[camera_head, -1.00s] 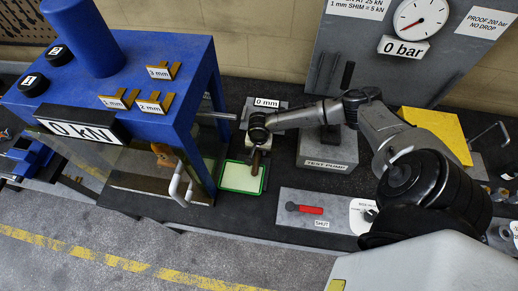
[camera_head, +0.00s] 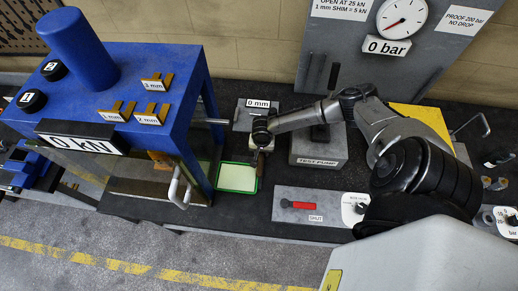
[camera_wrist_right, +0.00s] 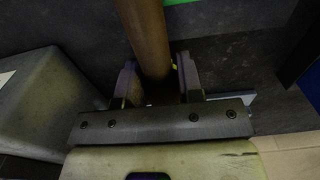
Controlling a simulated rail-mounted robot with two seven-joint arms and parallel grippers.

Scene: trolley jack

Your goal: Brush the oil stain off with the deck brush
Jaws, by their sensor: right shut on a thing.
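My right gripper (camera_head: 262,140) is above the dark bench, just behind and right of the green-rimmed tray (camera_head: 237,191). In the right wrist view it is shut on a round brown wooden handle (camera_wrist_right: 147,35), which runs up out of the picture between the fingers. This looks like the deck brush's handle; the brush head and bristles cannot be made out. In the head view the handle is mostly hidden by the gripper. The tray's floor looks pale and even; I cannot make out an oil stain. My left gripper is not in view.
A blue press frame (camera_head: 150,90) stands close to the left of the tray. The grey test pump (camera_head: 318,150) stands to the right. A plate with a red lever (camera_head: 298,205) lies in front right. A gauge panel (camera_head: 350,70) rises behind.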

